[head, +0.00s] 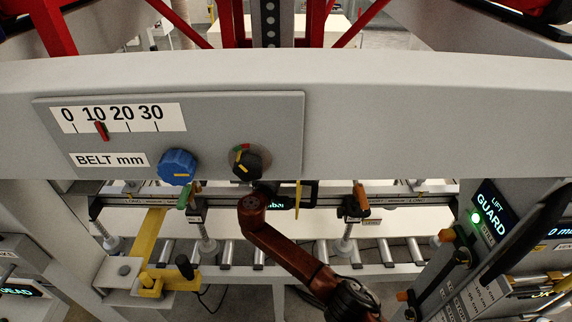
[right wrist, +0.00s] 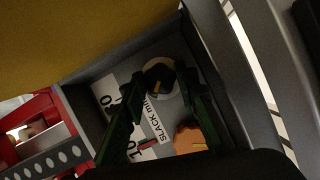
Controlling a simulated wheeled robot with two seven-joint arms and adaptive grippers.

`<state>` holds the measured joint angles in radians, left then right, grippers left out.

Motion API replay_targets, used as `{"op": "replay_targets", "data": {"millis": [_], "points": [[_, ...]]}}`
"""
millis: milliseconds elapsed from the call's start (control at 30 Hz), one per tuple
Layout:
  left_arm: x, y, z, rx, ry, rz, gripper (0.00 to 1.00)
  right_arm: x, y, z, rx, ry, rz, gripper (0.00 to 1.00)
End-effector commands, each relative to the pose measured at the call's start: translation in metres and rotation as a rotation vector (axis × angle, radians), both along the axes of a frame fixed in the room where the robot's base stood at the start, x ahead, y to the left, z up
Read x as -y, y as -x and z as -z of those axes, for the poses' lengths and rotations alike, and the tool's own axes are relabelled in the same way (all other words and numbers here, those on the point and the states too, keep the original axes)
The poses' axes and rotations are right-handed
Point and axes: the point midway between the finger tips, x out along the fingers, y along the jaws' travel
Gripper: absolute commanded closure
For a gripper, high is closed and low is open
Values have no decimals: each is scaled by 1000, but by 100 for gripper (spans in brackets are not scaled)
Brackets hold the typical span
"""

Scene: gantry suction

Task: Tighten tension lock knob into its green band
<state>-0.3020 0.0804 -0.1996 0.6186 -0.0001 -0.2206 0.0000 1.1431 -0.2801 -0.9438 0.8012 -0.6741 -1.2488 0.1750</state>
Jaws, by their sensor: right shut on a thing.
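In the right wrist view, a dark round knob (right wrist: 160,75) with a yellow pointer mark sits on a pale disc in a grey recessed panel (right wrist: 97,68). My right gripper (right wrist: 161,84) has its two dark green fingers on either side of this knob and is shut on it. The coloured bands around it are too dark or covered to tell. In the head view my right arm reaches in from the lower right and its gripper is hidden. A black knob (head: 246,164) with a red, yellow and green dial stands free on the front panel there. My left gripper is not in view.
An orange knob (right wrist: 190,138) and a "SLACK mm" label (right wrist: 157,118) lie beside the gripped knob. The front panel (head: 225,115) bears a blue knob (head: 177,166) and a "BELT mm" scale. Below are rollers, a yellow bracket (head: 150,238) and a "GUARD" display (head: 491,208).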

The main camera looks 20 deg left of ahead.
Motion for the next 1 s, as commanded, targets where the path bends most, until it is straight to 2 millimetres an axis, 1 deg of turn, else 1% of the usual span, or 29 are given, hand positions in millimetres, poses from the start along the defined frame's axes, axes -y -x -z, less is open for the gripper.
{"op": "replay_targets", "data": {"millis": [33,133,500,533,600,633,867,1000], "points": [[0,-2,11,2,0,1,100,-1,1,6,-11,-35,-2,96],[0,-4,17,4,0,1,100,-1,1,4,-25,-85,-2,96],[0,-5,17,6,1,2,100,-1,1,1,-34,-108,-2,96],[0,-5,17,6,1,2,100,-1,1,1,-34,-108,-2,71],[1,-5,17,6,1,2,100,-1,1,1,-33,-107,-1,66],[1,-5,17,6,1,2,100,-1,1,1,-33,-107,-1,64],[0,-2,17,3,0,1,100,0,0,0,-31,-106,0,64],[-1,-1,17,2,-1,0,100,-1,9,0,-32,-108,-1,64]]}}
